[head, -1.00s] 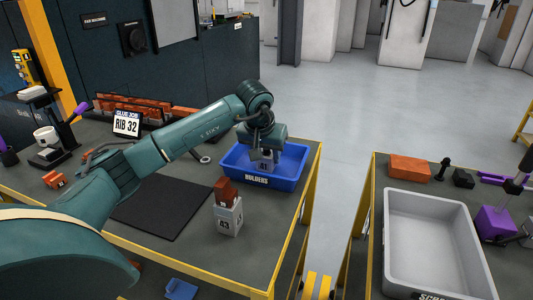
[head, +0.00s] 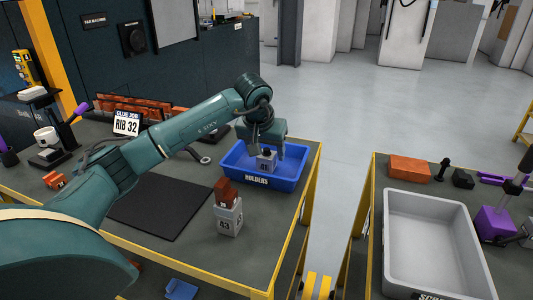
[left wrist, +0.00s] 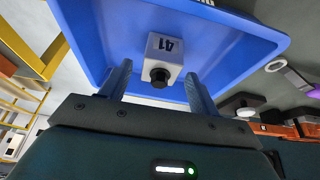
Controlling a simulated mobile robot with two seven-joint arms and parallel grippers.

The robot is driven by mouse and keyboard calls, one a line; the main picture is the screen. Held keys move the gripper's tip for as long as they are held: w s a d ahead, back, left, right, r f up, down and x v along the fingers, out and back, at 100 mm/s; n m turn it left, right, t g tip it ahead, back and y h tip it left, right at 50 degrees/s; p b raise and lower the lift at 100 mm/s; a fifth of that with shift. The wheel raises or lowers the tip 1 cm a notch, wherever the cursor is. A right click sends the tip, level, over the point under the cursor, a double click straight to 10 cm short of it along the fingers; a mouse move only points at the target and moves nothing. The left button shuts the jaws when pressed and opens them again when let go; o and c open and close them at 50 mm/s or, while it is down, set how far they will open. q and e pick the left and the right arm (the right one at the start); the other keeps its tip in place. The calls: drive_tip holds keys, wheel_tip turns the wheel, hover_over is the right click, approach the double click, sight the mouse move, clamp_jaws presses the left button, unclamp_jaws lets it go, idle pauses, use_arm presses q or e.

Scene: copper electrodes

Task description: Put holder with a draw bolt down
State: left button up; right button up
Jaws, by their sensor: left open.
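A light grey holder marked 41 (head: 266,160) stands in the blue tray labelled HOLDERS (head: 234,170). In the left wrist view the holder (left wrist: 162,56) shows its dark draw bolt (left wrist: 159,79) pointing toward my gripper. My left gripper (head: 267,150) is just above the holder, open, with its fingers apart on either side. In the left wrist view the fingers of my left gripper (left wrist: 157,85) do not touch the holder. My right gripper is not in view.
Another grey holder marked 43 (head: 229,217) with a red-brown block (head: 225,191) on it stands in front of the tray. A dark mat (head: 160,206) lies to the left. A grey bin (head: 430,240) stands on the right table, across a gap.

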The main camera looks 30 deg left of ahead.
use_arm(q)
drive_tip(key=v, duration=1)
drive_tip(key=shift+s+r, duration=0.15)
drive_tip(key=shift+r, duration=0.05)
